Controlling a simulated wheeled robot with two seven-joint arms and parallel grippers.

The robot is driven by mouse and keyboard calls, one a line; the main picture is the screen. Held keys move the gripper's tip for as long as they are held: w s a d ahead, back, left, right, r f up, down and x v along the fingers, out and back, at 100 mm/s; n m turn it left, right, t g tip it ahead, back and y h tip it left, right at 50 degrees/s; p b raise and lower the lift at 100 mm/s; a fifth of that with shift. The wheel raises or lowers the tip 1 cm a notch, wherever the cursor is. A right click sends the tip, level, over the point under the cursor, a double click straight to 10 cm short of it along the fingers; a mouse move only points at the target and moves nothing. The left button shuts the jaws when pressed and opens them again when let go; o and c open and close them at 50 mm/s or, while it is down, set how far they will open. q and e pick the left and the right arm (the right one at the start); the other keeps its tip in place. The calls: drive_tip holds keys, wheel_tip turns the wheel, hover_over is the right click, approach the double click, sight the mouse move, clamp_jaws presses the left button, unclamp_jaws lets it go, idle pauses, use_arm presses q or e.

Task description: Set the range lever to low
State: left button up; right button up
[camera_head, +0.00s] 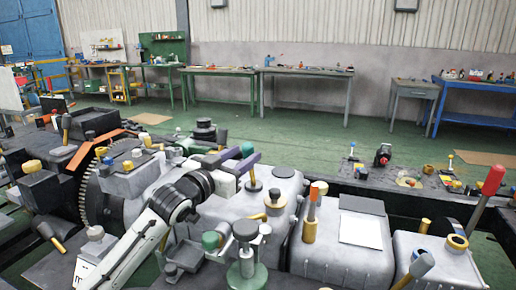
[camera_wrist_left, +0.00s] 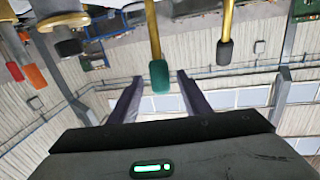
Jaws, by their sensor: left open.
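A lever with a green knob (camera_head: 247,149) stands upright on the grey housing in the middle of the head view. Its brass rod and knob also show in the left wrist view (camera_wrist_left: 159,75). No readable label shows whether this is the range lever, and its low mark cannot be made out. My left gripper (camera_head: 249,153) comes in from the left with its purple fingers apart. In the left wrist view the knob appears between the two fingers (camera_wrist_left: 158,82), with space on both sides; contact cannot be made out. My right gripper is not in view.
An orange-handled lever (camera_head: 313,204) and a red-handled lever (camera_head: 491,181) stand to the right. A black-knobbed lever (camera_wrist_left: 224,52) shows beside the green one in the wrist view. A green fixture (camera_head: 246,268) stands near the front. Workbenches line the far wall.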

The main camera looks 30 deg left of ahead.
use_arm(q)
drive_tip(key=w, duration=0.7)
drive_tip(key=shift+w+a, duration=0.15)
clamp_jaws()
